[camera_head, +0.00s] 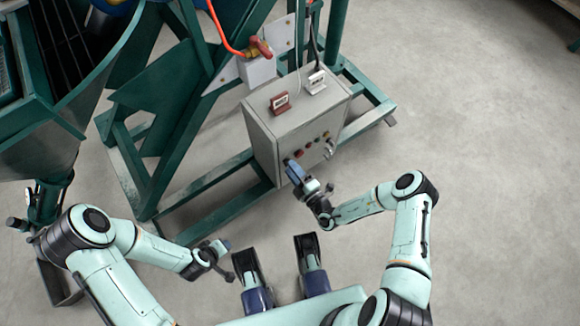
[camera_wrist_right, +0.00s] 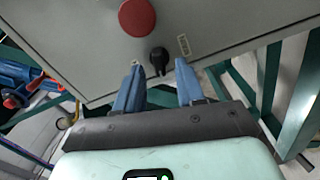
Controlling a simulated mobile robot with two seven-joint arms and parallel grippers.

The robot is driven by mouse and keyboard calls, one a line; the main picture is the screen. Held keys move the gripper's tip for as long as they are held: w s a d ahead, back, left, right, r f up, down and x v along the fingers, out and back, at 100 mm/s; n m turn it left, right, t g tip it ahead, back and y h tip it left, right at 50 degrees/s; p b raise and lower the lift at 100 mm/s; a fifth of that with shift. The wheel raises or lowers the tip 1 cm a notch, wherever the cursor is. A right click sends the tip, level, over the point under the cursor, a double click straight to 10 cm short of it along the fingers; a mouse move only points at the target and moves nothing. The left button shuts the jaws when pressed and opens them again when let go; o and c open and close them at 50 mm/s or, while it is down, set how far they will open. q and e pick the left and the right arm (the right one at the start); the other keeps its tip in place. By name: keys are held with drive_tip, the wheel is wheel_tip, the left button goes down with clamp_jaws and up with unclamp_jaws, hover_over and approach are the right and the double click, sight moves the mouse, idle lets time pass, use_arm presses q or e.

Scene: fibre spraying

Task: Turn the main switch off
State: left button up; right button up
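The grey control box (camera_head: 268,130) stands on the green frame. A black rotary switch (camera_wrist_right: 158,57) shows on its panel in the right wrist view, beside a large red button (camera_wrist_right: 137,17). I take the black one as the main switch. My right gripper (camera_head: 290,164) is at the box's front panel. In the wrist view its blue fingers (camera_wrist_right: 158,66) are open, one on each side of the black switch, with gaps showing. In the head view the gripper hides the switch. My left gripper (camera_head: 225,246) is away from the box, low at the left; its opening is unclear.
More buttons (camera_head: 308,147) sit on the panel to the right of my right gripper. Green frame beams (camera_head: 215,184) run beside and below the box. A red-handled valve (camera_head: 260,48) is above it. The concrete floor (camera_head: 480,130) at the right is clear.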

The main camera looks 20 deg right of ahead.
use_arm(q)
drive_tip(key=shift+a+f, duration=0.15)
drive_tip(key=shift+f, duration=0.1)
use_arm(e)
drive_tip(key=shift+x, duration=0.9)
clamp_jaws()
use_arm(q)
drive_tip(key=shift+s+d+r+p, duration=0.65)
drive_tip(key=shift+s+r, duration=0.1)
drive_tip(key=shift+r, duration=0.1)
use_arm(e)
drive_tip(key=n, duration=0.3)
unclamp_jaws()
